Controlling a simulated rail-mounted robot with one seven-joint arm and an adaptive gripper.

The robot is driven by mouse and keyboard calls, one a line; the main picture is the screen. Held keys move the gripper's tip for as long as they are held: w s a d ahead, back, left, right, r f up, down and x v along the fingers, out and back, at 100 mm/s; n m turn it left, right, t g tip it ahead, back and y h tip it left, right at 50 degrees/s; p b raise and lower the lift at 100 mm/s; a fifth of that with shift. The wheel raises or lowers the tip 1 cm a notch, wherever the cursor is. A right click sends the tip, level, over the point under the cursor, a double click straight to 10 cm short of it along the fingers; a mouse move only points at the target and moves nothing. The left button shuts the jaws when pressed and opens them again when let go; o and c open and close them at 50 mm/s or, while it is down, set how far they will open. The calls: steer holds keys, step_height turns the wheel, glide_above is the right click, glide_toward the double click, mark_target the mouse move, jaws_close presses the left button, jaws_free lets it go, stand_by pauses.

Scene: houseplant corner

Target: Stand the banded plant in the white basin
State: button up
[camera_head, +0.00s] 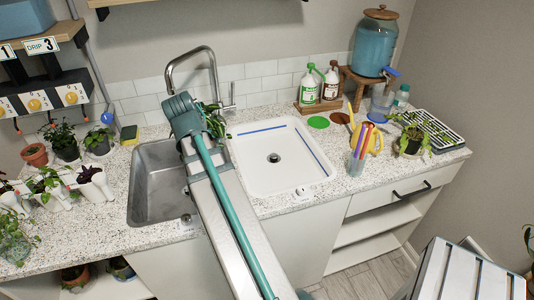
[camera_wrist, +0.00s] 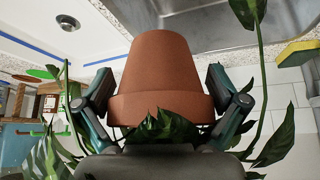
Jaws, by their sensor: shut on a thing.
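My gripper (camera_wrist: 160,88) is shut on a plain terracotta pot (camera_wrist: 161,62), with one finger on each side near its rim. Green leaves (camera_wrist: 165,128) of the plant show below and beside the pot in the wrist view. I see no band on the pot's visible side. In the head view my gripper (camera_head: 207,120) is raised near the faucet, above the divider between the two sinks; leaves (camera_head: 217,124) show there and the pot is hidden behind my arm. The white basin (camera_head: 262,182) is to the right, empty, with blue lines and a drain.
A steel sink (camera_head: 150,178) lies left of the basin, and a tall faucet (camera_head: 190,54) stands close behind my gripper. Several potted plants stand on the left.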

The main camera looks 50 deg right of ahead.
steer(key=s+d+f+m+g+h+b, duration=0.1)
steer(key=s+d+f+m+g, duration=0.1)
steer(key=s+d+m, duration=0.35)
steer(key=s+d+f+m+g+b, duration=0.1)
steer(key=s+d+f+m+g, duration=0.1)
steer(key=s+d, duration=0.6)
steer(key=w+d+f+p, duration=0.1)
steer(key=w+d+f, duration=0.2)
steer(key=d, duration=0.1)
steer(key=w+d+f+p, duration=0.1)
steer(key=w+d+f, duration=0.1)
steer(key=d, duration=0.3)
steer(key=w+d+f+p, duration=0.1)
steer(key=w+d+f, duration=0.2)
steer(key=d+f, duration=0.1)
steer(key=shift+w+d+f, duration=0.2)
steer(key=shift+d, duration=0.2)
steer(key=shift+w+d+f, duration=0.15)
steer(key=shift+d, duration=0.2)
steer(key=shift+f+p, duration=0.6)
steer(key=shift+f, duration=1.1)
steer(key=o, duration=1.1)
steer(key=shift+f, duration=0.2)
steer(key=shift+o, duration=0.3)
steer(key=shift+r, duration=0.1)
